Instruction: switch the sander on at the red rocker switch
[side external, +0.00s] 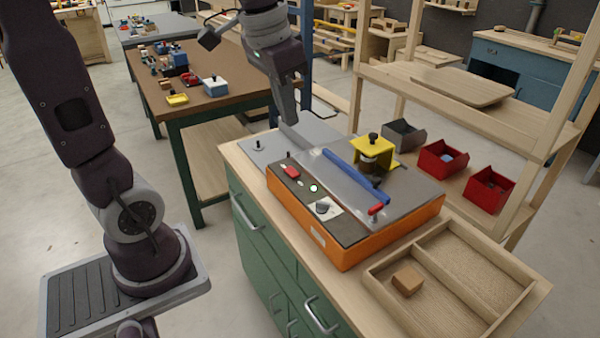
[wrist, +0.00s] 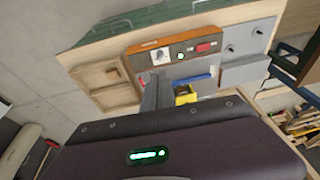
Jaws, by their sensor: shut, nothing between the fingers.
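The sander (side external: 330,240) is an orange-sided machine on a bench, with a dark control panel on its near side. The red rocker switch (side external: 291,172) is at the panel's far left end; in the wrist view the red switch (wrist: 206,47) is toward the panel's right end. Whether it is tilted on or off is too small to tell. My gripper (side external: 289,120) points down, shut and empty, above and beyond the switch, clear of the sander. In the wrist view my fingers (wrist: 156,95) show in front of the sander's top.
A pale round button (side external: 313,188) and a dial (side external: 323,208) share the panel. A blue fence (side external: 356,176) and yellow guard (side external: 372,152) stand on the sander's top. A wooden tray (side external: 448,261) with a small block (side external: 407,280) lies at right. Red bins (side external: 443,160) are behind.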

